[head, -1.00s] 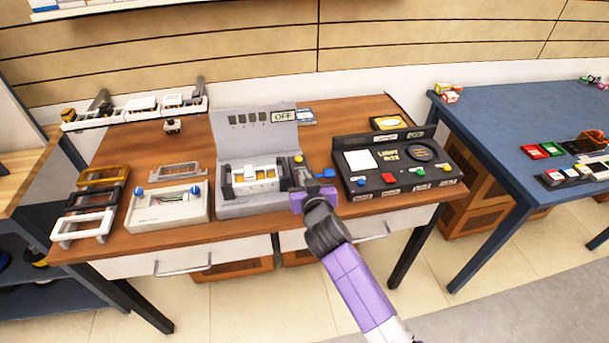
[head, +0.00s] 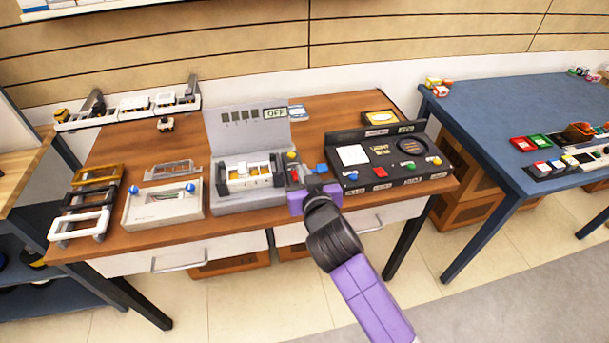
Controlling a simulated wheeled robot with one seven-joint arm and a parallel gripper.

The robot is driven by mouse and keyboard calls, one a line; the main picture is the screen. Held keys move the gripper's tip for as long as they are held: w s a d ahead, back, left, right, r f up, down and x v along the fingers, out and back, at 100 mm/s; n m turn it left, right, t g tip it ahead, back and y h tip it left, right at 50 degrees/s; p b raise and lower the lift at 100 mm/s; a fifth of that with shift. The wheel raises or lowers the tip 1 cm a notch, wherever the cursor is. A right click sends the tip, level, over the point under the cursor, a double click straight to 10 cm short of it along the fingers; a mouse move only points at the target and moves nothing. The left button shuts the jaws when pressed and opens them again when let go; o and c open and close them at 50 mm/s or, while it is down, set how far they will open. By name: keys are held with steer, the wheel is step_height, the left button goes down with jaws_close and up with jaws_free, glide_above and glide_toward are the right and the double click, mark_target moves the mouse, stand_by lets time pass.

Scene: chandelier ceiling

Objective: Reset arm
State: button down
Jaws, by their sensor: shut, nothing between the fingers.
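My arm reaches in from the lower right, with a purple link and a black wrist joint. My gripper (head: 299,172) is shut and holds nothing that I can see. It is above the front of the wooden table (head: 310,130), just right of a grey device (head: 232,206) and left of a black panel (head: 409,186). The device has an upright back with an OFF sign (head: 276,113). A yellow button (head: 291,155) and a blue part (head: 320,168) show close to the fingers. Whether the fingers touch anything is unclear.
A white box with blue knobs (head: 160,211) and several handle-like frames (head: 79,224) stand to the left. A rack (head: 130,115) stands at the back left. A blue table (head: 480,100) is at the right.

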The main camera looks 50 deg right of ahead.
steer(key=shift+s+a+r, duration=0.2)
steer(key=shift+s+a, duration=0.05)
steer(key=shift+s, duration=0.1)
stand_by(0.4)
steer(key=s+a+r+n+t+y, duration=0.2)
steer(key=s+a+n+t, duration=0.1)
steer(key=s+a, duration=0.15)
steer(key=s+a+r+n+t+y, duration=0.2)
steer(key=s+a, duration=0.1)
steer(key=a, duration=0.3)
steer(key=s+a+f+n+g+y, duration=0.1)
steer(key=s+a, duration=0.3)
steer(key=s, duration=0.8)
steer(key=s+a+f+g+y, duration=0.1)
steer(key=s+a+y, duration=0.2)
steer(key=s, duration=1)
steer(key=shift+a+f+n, duration=0.4)
steer(key=shift+a, duration=0.45)
